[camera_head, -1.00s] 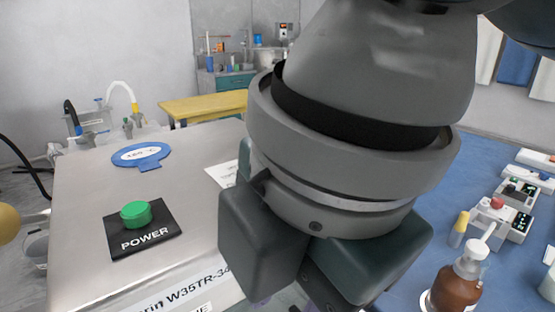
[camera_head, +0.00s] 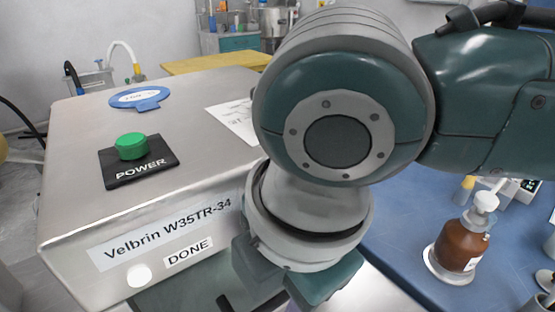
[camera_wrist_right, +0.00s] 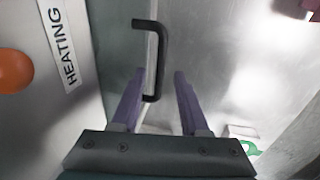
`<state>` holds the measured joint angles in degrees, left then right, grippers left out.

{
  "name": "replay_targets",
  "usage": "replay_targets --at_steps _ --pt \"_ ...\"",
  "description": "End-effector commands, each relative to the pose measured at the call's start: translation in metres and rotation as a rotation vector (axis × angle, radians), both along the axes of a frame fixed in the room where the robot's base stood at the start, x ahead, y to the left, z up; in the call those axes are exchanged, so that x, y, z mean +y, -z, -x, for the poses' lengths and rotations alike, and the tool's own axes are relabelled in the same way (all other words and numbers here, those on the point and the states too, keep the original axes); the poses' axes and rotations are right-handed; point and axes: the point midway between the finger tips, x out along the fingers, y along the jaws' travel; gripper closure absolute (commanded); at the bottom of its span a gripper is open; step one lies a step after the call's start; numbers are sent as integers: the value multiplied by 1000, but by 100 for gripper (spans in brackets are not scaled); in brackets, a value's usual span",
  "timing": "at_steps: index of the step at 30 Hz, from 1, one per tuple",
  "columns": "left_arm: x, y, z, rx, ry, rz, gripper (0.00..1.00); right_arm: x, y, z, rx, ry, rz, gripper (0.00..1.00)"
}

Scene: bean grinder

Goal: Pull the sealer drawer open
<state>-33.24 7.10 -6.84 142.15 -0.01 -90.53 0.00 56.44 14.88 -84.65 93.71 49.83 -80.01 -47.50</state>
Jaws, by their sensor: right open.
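The sealer (camera_head: 150,220) is a metal box marked Velbrin W35TR-34, with a green POWER button (camera_head: 131,146) on top. A dark green drawer front (camera_head: 190,292) shows low on its front face, partly hidden by my right arm. In the right wrist view the drawer's black bar handle (camera_wrist_right: 161,50) stands out from the front. My right gripper (camera_wrist_right: 159,76) is open, its two purple fingers pointing at the handle. The bar lies between the fingertips in the picture, closer to the left finger; contact cannot be told. My left gripper is not in view.
A blue table (camera_head: 410,250) on the right holds a brown pump bottle (camera_head: 460,244) and small devices. A HEATING label (camera_wrist_right: 63,45) and an orange round part (camera_wrist_right: 14,71) are beside the drawer. A yellow bench (camera_head: 215,62) stands behind.

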Motion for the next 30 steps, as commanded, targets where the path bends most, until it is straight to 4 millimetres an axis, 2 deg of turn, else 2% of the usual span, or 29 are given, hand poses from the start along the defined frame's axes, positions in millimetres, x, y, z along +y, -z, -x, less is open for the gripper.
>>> replay_targets --at_steps 3,15,30 --pt "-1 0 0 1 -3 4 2 0 0 0 0 0 0 57" --pt "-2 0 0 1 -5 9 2 0 0 0 0 0 0 100" --pt "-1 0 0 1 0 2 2 0 -1 0 0 0 0 100"
